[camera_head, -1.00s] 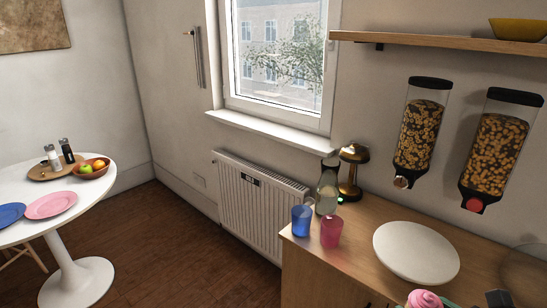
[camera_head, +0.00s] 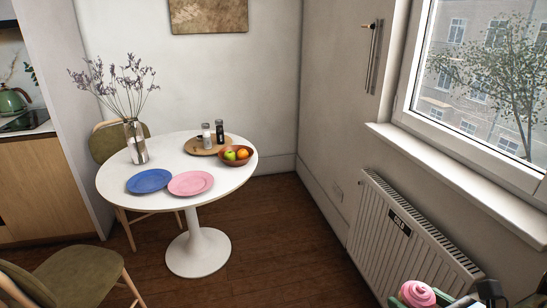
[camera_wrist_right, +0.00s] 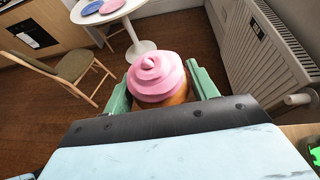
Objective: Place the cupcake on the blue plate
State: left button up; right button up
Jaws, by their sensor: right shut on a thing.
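The cupcake (camera_head: 417,293) with pink swirled frosting is at the bottom right of the head view, held in my right gripper. In the right wrist view the cupcake (camera_wrist_right: 157,78) sits upright between the green fingers of my right gripper (camera_wrist_right: 160,92), which is shut on it. The blue plate (camera_head: 150,181) lies on the round white table, well away from the gripper. The blue plate also shows at the top of the right wrist view (camera_wrist_right: 90,8). My left gripper does not show.
The white table (camera_head: 215,172) also holds a pink plate (camera_head: 190,183), a fruit bowl (camera_head: 237,155), a wooden tray with shakers (camera_head: 205,146) and a glass vase (camera_head: 137,143). Chairs (camera_head: 70,274) stand around it. A radiator (camera_head: 400,245) lines the right wall. The wooden floor between is clear.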

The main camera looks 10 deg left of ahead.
aim_at(149, 182)
jog(key=u, duration=0.8)
jog(key=i, duration=1.7)
jog(key=u, duration=0.8)
jog(key=i, duration=1.15)
jog(key=u, duration=0.3)
